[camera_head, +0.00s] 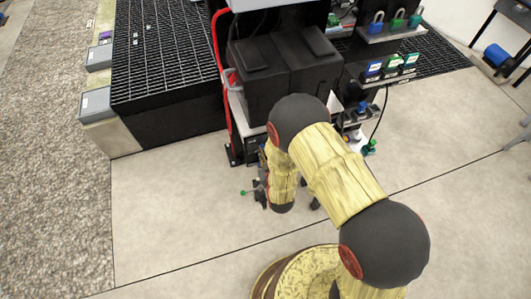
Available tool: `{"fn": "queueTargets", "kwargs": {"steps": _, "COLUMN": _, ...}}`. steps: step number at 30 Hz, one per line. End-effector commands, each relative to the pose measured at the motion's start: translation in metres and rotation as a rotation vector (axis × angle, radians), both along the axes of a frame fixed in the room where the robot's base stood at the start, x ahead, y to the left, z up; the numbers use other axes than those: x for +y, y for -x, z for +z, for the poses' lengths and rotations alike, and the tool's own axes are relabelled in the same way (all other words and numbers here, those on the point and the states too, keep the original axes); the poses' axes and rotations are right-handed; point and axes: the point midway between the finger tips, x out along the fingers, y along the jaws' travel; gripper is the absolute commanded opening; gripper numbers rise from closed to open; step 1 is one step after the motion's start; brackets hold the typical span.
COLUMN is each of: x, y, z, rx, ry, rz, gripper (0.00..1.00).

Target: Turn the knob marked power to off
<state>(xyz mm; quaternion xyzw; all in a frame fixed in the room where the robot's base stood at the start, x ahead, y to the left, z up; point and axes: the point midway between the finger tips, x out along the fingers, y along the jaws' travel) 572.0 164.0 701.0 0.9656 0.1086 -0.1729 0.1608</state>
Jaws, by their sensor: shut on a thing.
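My arm reaches to the front of a dark machine (285,72), and its end link hangs low in front of the machine's lower part. Only small dark parts of my gripper (262,187) show beside that link. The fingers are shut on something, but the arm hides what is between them. I cannot make out the knob marked power or its label. A small green-tipped part (243,192) sticks out to the left of my gripper.
A black grated platform (165,55) stands left of the machine, with a red hose (217,50) between. Padlocks (376,22) and small colored tags (391,66) sit on shelves at right. A blue roll (497,57) is farther right. Open floor (180,215) lies at front left.

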Motion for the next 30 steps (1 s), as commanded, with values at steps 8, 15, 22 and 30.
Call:
{"fn": "queueTargets", "kwargs": {"steps": 8, "x": 0.0035, "y": -0.0006, "z": -0.0015, "rx": -0.071, "ry": 0.234, "rz": 0.003, "gripper": 0.00}}
{"fn": "queueTargets", "kwargs": {"steps": 15, "x": 0.0040, "y": -0.0005, "z": -0.0014, "rx": -0.114, "ry": 0.386, "rz": 0.002, "gripper": 0.00}}
{"fn": "queueTargets", "kwargs": {"steps": 22, "x": 0.0038, "y": -0.0008, "z": -0.0012, "rx": -0.139, "ry": 0.470, "rz": 0.000, "gripper": 0.00}}
{"fn": "queueTargets", "kwargs": {"steps": 30, "x": 0.0039, "y": -0.0007, "z": -0.0010, "rx": -0.148, "ry": 0.503, "rz": 0.001, "gripper": 0.00}}
